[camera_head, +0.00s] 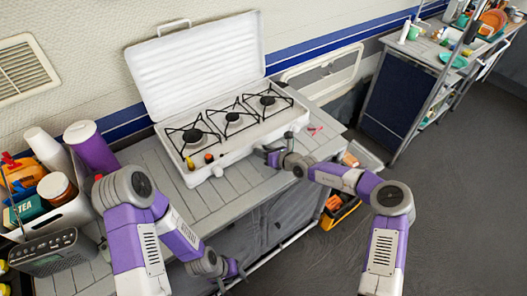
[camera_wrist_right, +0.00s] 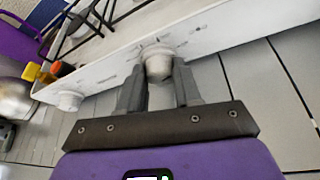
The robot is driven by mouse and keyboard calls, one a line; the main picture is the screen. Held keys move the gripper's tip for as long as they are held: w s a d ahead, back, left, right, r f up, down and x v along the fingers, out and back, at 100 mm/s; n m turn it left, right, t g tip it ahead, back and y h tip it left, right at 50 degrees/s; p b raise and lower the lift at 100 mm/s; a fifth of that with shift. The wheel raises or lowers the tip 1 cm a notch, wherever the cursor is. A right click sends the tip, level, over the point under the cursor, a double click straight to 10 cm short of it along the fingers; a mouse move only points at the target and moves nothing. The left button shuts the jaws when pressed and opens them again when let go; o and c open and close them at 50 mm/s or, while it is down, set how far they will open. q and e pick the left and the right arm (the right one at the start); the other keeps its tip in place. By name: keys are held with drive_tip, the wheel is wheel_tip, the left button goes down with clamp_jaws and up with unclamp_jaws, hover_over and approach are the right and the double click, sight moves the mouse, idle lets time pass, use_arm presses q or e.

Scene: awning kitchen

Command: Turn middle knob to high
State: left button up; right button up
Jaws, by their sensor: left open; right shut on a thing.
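A white three-burner camping stove (camera_head: 235,143) with its lid raised stands on the grey slatted counter. In the right wrist view its front panel (camera_wrist_right: 110,75) carries a round white knob (camera_wrist_right: 157,57), which sits between the fingertips of my right gripper (camera_wrist_right: 158,82). The fingers are shut on this knob, and its setting cannot be read. Another white knob (camera_wrist_right: 68,101) is free at the left. In the head view my right gripper (camera_head: 267,154) is at the stove's front and hides the gripped knob. My left gripper (camera_head: 234,274) is open and empty, low beside the counter's front.
Yellow (camera_head: 190,163) and orange (camera_head: 208,158) small items are at the stove's front left. A purple cup (camera_head: 91,148), a filled caddy and a grey radio (camera_head: 52,254) crowd the counter's left. Small red items (camera_head: 315,130) lie right of the stove. Bare counter (camera_head: 240,192) lies in front.

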idle(0.3)
drive_tip(key=shift+a+r+n+h+p, duration=0.25)
drive_tip(key=shift+n+p, duration=0.35)
drive_tip(key=shift+p, duration=0.5)
drive_tip(key=shift+s+h, duration=0.1)
drive_tip(key=shift+h, duration=0.15)
drive_tip(key=shift+f+n+t, duration=0.15)
drive_tip(key=shift+n+t, duration=0.15)
drive_tip(key=shift+n, duration=0.2)
drive_tip(key=shift+f+n+h+b, duration=0.1)
drive_tip(key=shift+n+h+b, duration=0.3)
drive_tip(key=shift+h, duration=0.1)
drive_tip(key=n+b, duration=0.1)
drive_tip(key=b, duration=0.1)
drive_tip(key=n+t+h+b, duration=0.1)
drive_tip(key=b, duration=0.1)
drive_tip(key=shift+s+a+f+n+t+b, duration=0.15)
drive_tip(key=shift+n+t+b, duration=0.15)
drive_tip(key=shift+b, duration=0.05)
drive_tip(key=shift+n+t+h+b, duration=0.3)
drive_tip(key=shift+n+h+b, duration=0.15)
drive_tip(key=shift+b, duration=0.5)
